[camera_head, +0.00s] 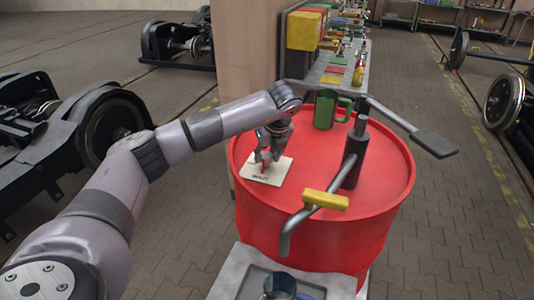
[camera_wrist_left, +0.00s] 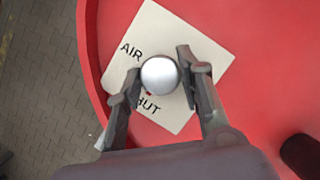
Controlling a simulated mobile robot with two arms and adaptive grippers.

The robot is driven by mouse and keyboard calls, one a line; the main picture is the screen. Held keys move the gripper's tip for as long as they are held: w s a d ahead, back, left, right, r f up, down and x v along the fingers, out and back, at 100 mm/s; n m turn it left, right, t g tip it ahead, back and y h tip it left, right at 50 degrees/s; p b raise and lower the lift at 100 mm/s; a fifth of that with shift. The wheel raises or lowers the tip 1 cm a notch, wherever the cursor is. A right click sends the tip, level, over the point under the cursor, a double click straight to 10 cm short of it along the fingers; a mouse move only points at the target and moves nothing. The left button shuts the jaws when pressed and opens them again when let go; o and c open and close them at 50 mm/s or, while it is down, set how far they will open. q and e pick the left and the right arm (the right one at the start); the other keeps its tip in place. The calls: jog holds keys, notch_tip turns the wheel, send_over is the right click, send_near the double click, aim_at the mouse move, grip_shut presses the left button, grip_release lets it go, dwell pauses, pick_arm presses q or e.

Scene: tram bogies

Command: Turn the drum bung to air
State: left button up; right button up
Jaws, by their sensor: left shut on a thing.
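The red drum (camera_head: 300,226) stands upright in the head view. A pale square plate (camera_head: 282,179) lies on the left part of its top. In the left wrist view the plate (camera_wrist_left: 190,35) reads "AIR" at the upper left and "SHUT", partly covered, below. The round silver bung (camera_wrist_left: 159,76) sits over the plate, with a small red mark at its lower edge on the side of "SHUT". My left gripper (camera_wrist_left: 157,82) is shut on the bung, one finger on each side; in the head view the gripper (camera_head: 264,157) mostly hides it. My right gripper is not in view.
A grey tray (camera_head: 232,280) stands in front. Wheelsets lie at both sides.

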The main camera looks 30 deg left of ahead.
pick_arm(q)
jog(key=shift+c, duration=0.9)
